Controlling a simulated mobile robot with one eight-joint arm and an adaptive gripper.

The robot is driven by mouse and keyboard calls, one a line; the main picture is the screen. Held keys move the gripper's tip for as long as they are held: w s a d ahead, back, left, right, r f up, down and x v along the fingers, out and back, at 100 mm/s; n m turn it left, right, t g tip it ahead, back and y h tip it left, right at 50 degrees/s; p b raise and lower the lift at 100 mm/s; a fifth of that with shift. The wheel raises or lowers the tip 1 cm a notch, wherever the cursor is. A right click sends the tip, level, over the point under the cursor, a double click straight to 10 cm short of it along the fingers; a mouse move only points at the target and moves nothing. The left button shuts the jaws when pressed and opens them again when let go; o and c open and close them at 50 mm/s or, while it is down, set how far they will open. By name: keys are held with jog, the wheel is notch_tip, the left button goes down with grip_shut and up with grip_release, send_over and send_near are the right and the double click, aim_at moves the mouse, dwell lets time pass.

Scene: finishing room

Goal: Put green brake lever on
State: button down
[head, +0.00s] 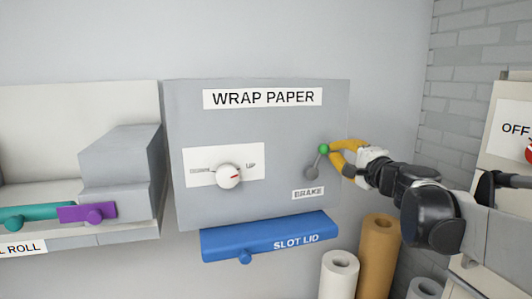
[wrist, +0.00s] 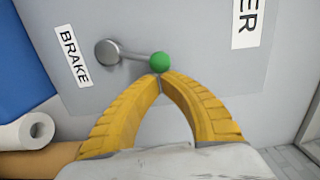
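The brake lever (head: 317,160) is a short grey rod with a green ball knob (head: 324,149), on the right side of the grey wrap paper panel (head: 262,118). It tilts up and to the right from its round pivot, above the BRAKE label (head: 308,193). The wrist view shows the green knob (wrist: 160,62) at the tips of my gripper (wrist: 160,78). The yellow fingertips meet or nearly meet right behind the knob. They look shut, with the knob in front of or against the tips; I cannot tell whether they hold it.
A white dial (head: 229,176) sits left of the lever. A blue slot lid (head: 270,237) juts out below the panel. Paper rolls (head: 379,255) stand at the lower right. A panel marked OFF (head: 513,130) is at the right edge.

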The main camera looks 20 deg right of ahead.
jog(key=a+n, duration=0.1)
jog(key=n, duration=0.1)
jog(key=a+r+n, duration=0.1)
jog(key=a+n, duration=0.2)
jog(key=shift+s+r+n, duration=0.1)
jog(key=shift+r+n, duration=0.15)
jog(key=shift+n, duration=0.05)
jog(key=a+n, duration=0.2)
jog(key=n, duration=0.1)
jog(key=shift+a, duration=0.2)
jog(key=shift+a+f, duration=0.1)
jog(key=shift+a, duration=0.25)
jog(key=shift+a+b, duration=0.1)
jog(key=shift+b, duration=0.2)
